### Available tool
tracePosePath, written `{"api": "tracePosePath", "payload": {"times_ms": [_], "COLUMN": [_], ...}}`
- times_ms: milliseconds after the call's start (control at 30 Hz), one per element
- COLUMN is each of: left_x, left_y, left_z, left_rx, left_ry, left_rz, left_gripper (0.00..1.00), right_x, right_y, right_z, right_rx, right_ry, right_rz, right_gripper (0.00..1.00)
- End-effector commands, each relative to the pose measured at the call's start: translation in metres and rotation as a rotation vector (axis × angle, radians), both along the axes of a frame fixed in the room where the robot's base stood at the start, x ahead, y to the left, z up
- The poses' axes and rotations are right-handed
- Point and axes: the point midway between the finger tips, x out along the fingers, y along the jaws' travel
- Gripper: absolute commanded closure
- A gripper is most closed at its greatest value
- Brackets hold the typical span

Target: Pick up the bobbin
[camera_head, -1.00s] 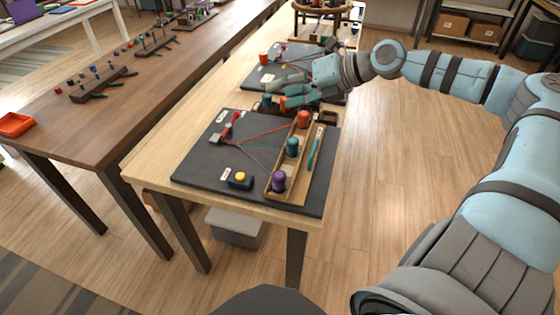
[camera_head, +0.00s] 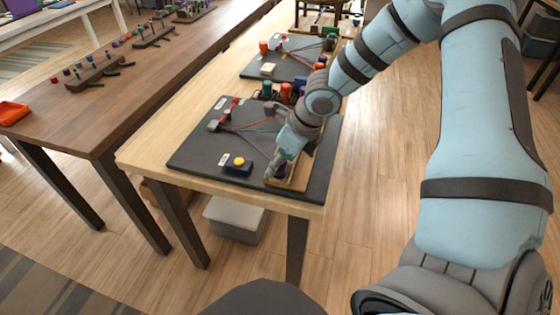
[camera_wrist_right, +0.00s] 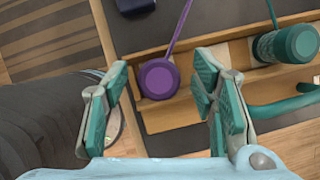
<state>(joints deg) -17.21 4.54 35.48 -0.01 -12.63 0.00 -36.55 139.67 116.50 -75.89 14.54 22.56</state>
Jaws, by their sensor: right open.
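The purple bobbin (camera_wrist_right: 158,78) sits in the wooden tray (camera_wrist_right: 172,116) with its purple cord running up and away in the right wrist view. My right gripper (camera_wrist_right: 162,74) is open, with its teal-padded fingers on either side of the bobbin in that view. I cannot tell whether they touch it. In the head view my right gripper (camera_head: 284,160) is over the near end of the tray (camera_head: 300,178) and hides most of the bobbin. The teal bobbin (camera_wrist_right: 290,45) lies to the right of the fingers. My left gripper is not in view.
A second dark mat (camera_head: 255,68) lies farther back. A dark wooden table (camera_head: 90,110) stands to the left.

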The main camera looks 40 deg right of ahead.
Motion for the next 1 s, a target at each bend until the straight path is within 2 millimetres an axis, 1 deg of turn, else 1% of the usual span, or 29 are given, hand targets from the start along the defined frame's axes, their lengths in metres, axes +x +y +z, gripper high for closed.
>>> {"api": "tracePosePath", "payload": {"times_ms": [33,200,367,500,533,733,833,933,1000], "left_x": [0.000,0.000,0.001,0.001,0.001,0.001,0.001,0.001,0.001], "left_y": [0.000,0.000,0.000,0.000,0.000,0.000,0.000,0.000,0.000], "left_z": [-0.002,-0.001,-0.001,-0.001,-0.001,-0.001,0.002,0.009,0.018], "left_rx": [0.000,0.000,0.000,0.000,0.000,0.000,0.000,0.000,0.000], "left_ry": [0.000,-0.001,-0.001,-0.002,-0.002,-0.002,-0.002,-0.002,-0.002], "left_rz": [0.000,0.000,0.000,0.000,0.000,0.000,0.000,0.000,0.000], "left_gripper": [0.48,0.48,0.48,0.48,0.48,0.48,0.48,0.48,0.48], "right_x": [0.001,0.001,0.001,0.001,0.001,0.001,0.001,0.002,0.002], "right_y": [0.000,0.000,0.000,0.000,0.000,0.000,0.000,0.000,0.000], "right_z": [-0.003,-0.002,-0.002,-0.002,-0.002,-0.002,0.003,0.016,0.031], "right_rx": [0.000,0.001,0.001,0.001,0.001,0.001,0.001,0.000,0.002], "right_ry": [0.000,-0.002,-0.002,-0.002,-0.002,-0.002,-0.002,-0.003,-0.005], "right_rz": [0.001,0.000,-0.001,-0.001,-0.001,-0.001,-0.002,-0.003,-0.003], "right_gripper": [0.48,0.48,0.73,0.96,1.00,1.00,1.00,1.00,1.00]}}
